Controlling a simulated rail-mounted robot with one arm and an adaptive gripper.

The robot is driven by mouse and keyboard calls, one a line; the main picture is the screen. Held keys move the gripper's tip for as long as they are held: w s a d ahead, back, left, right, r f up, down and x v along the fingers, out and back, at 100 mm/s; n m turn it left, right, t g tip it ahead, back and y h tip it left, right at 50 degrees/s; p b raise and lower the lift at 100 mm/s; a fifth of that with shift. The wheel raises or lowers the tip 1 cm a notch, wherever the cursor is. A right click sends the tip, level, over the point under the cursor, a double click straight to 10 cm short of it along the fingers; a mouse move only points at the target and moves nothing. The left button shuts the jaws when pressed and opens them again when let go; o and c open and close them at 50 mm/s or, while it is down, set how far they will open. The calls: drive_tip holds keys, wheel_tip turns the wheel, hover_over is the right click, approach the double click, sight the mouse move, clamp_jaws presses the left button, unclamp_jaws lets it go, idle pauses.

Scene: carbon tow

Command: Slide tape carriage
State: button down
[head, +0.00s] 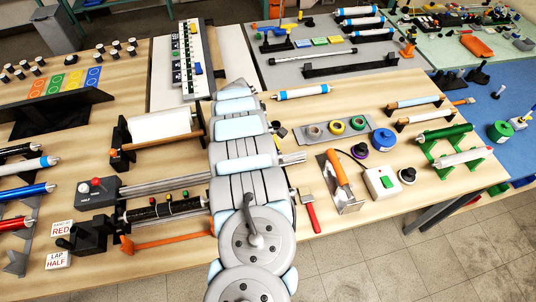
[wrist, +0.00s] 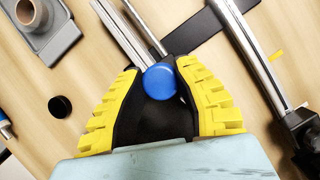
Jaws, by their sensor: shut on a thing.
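In the wrist view, the yellow-padded fingers of my gripper (wrist: 160,75) are closed around a blue round knob (wrist: 160,82). In the head view, my arm covers the gripper and the knob. Left of the arm, the rails (head: 165,187) run from a grey box (head: 97,193) marked HALF, with a red and a white knob. A black tube (head: 165,209) lies in front of them.
Cards reading RED (head: 61,228) and LAP HALF (head: 58,260) lie at the front left. An orange bar (head: 168,240) lies in front of the tube. A trowel (head: 340,182) and a red-handled brush (head: 311,213) lie right of my arm. A roller stand (head: 160,128) is behind.

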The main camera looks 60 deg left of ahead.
drive_tip(key=shift+f, duration=0.1)
drive_tip(key=c, duration=0.7)
unclamp_jaws()
drive_tip(key=v, duration=1.2)
drive_tip(key=shift+d, duration=0.1)
